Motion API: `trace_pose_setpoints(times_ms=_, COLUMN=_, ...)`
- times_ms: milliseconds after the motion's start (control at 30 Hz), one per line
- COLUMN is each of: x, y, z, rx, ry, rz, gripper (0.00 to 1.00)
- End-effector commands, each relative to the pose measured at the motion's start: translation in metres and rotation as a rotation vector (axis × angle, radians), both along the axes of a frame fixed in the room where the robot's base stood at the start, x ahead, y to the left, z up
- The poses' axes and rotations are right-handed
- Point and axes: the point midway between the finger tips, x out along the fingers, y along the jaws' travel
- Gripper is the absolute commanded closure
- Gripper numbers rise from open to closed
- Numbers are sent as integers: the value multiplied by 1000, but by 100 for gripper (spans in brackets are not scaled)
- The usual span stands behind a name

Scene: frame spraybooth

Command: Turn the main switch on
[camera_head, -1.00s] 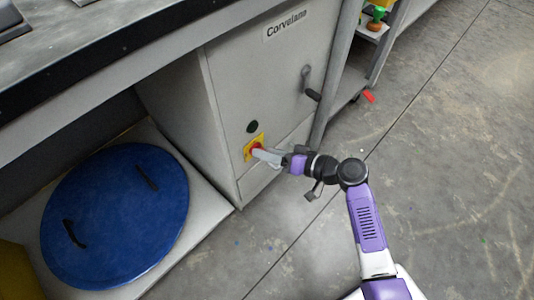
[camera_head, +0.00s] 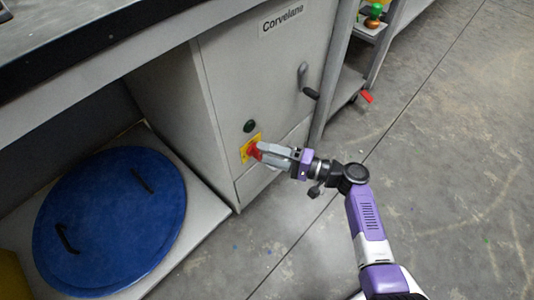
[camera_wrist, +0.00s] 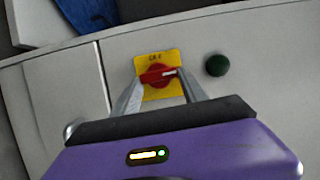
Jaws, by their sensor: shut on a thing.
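The main switch is a red rotary knob (camera_wrist: 157,75) on a yellow plate (camera_wrist: 151,60), set in the front of a grey cabinet. In the head view the red knob (camera_head: 254,151) shows at the tip of my gripper (camera_head: 262,151). In the wrist view the two fingers of my gripper (camera_wrist: 160,88) stand at either side of the knob and are shut on it. A white mark shows on the knob's handle, toward the right of the wrist view. The plate's lettering is too small to read surely.
A dark green round button (camera_head: 249,126) sits beside the plate. A blue round lid (camera_head: 110,225) lies at the left under a bench (camera_head: 120,50). The floor at right is open.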

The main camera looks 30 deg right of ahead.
Motion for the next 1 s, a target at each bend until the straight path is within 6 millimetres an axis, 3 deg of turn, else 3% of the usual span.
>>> trace_pose_setpoints(times_ms=667, x=-1, y=0, z=-2, rx=54, ry=20, rz=0, gripper=90)
trace_pose_setpoints(times_ms=700, x=-1, y=0, z=-2, rx=54, ry=20, rz=0, gripper=41)
trace_pose_setpoints(times_ms=800, x=-1, y=0, z=-2, rx=53, ry=19, rz=0, gripper=27)
trace_pose_setpoints(times_ms=1000, x=0, y=0, z=-1, rx=53, ry=18, rz=0, gripper=27)
